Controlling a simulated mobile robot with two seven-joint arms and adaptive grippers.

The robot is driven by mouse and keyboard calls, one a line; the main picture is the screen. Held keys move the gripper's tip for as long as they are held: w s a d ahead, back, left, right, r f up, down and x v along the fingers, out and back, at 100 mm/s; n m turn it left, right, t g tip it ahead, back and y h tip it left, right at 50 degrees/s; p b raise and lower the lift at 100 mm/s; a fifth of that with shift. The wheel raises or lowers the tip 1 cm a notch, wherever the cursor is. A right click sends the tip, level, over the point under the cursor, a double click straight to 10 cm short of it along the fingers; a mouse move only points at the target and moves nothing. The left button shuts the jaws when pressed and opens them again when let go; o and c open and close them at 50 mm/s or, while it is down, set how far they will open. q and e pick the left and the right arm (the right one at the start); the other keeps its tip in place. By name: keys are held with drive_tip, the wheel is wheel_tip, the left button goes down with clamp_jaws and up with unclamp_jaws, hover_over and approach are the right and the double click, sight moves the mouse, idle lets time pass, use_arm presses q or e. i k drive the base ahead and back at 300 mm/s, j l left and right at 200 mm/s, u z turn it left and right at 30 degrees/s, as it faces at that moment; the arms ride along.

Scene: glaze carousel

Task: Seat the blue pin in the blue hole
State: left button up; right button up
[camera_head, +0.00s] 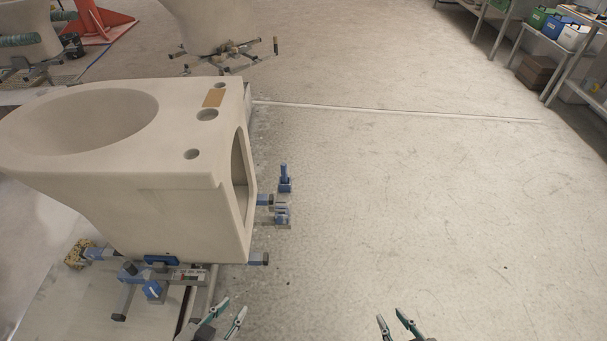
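My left gripper (232,310) shows at the bottom edge, in front of the toilet bowl's stand, with its fingertips apart and nothing between them. My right gripper (391,316) is at the bottom edge further right, also with fingertips apart and empty, over bare floor. A small upright blue post (285,178) stands on a bracket right of the bowl. I cannot tell whether it is the blue pin. Several other blue parts are on the stand, such as a blue block (154,290). I cannot make out a blue hole. Both grippers are apart from all these parts.
A large beige toilet bowl (150,195) sits on a metal stand (165,275) at the left. More bowls stand behind it, near a red frame (100,22). Shelves (555,42) with coloured bins are at the far right. The floor (430,200) in the middle and right is clear.

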sight(281, 218)
drive_tip(key=i+l+z, duration=0.7)
drive_tip(key=i+l+u, duration=0.25)
drive_tip(key=i, duration=0.2)
drive_tip(key=i+l+u, duration=0.25)
drive_tip(key=i+l, duration=0.15)
drive_tip(key=i+u, duration=0.2)
drive_tip(key=u, duration=0.25)
drive_tip(key=i+u, duration=0.15)
drive_tip(key=u, duration=0.3)
drive_tip(key=i+l+u, duration=0.15)
drive_tip(key=u, duration=0.3)
drive_tip(key=i+l+u, duration=0.15)
drive_tip(key=u, duration=0.3)
drive_tip(key=l+u, duration=0.3)
drive_tip(key=u, duration=0.15)
drive_tip(key=i+l+u, duration=0.15)
drive_tip(key=u, duration=0.3)
drive_tip(key=l+u, duration=0.55)
drive_tip(key=i+l, duration=0.05)
drive_tip(key=l, duration=0.05)
